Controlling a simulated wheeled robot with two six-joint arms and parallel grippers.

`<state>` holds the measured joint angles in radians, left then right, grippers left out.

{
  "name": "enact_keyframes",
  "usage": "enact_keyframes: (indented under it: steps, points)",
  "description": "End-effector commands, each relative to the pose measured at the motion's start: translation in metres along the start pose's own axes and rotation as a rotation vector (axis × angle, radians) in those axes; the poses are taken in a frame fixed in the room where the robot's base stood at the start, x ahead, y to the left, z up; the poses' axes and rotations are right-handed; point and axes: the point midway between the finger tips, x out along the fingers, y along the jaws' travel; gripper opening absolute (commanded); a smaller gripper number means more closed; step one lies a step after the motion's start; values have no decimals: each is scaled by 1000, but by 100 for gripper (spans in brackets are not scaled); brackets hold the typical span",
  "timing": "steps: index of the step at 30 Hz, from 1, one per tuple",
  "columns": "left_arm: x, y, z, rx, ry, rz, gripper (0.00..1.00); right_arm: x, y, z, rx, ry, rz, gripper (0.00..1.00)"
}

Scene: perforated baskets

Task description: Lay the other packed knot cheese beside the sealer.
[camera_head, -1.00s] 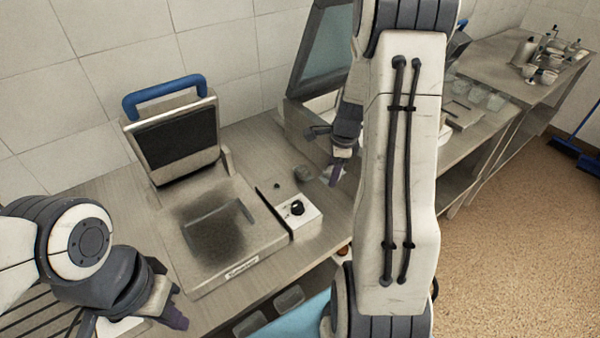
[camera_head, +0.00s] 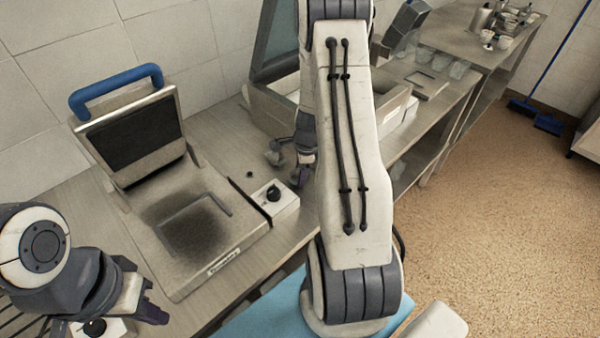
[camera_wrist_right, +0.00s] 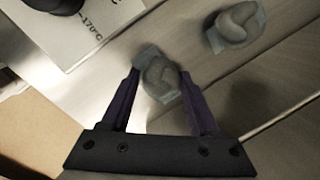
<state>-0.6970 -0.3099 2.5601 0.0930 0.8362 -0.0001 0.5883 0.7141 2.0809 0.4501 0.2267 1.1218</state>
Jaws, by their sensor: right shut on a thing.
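The sealer (camera_head: 215,235) stands on the counter at left in the head view, its blue-handled lid (camera_head: 130,140) raised. Its white control box (camera_head: 272,205) with a black knob is at its right side; the box also shows in the right wrist view (camera_wrist_right: 95,35). My right gripper (camera_head: 290,168) is low over the counter just beyond the control box. In the wrist view its fingers (camera_wrist_right: 162,90) are shut on a packed knot cheese (camera_wrist_right: 158,76), a grey knot in clear wrap. Another packed knot cheese (camera_wrist_right: 237,25) lies apart on the counter. My left gripper (camera_head: 150,312) is at lower left, its opening unclear.
A larger machine with a raised lid (camera_head: 275,45) stands behind my right arm. Further right are an open box (camera_head: 392,100) and clear containers (camera_head: 440,62). A blue surface (camera_head: 265,312) is at the front. My right arm hides part of the counter.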

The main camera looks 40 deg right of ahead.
Motion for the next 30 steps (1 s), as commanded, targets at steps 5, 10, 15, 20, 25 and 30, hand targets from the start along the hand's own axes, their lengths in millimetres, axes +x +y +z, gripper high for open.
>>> enact_keyframes:
  steps: [5, 10, 15, 20, 25, 30]
  points:
    - [0, 0, 0, 0, 0, 0, 0, 0, 0, 1, -1, 0, -1, 7]
    - [2, 0, 0, 0, 0, 0, 0, 2, 0, 1, -1, 0, 0, 84]
    - [2, 0, 0, 0, 0, 0, 0, 2, 1, 0, -1, 0, 1, 92]
    - [0, 0, 0, 0, 0, 0, 0, 0, 0, 1, -1, 0, 1, 92]
    - [-6, 0, 0, 0, 0, 0, 0, -21, -1, 1, -2, -1, -4, 92]
    - [-10, 1, -1, -1, 0, 0, 0, -58, -2, 1, 0, -1, -7, 92]
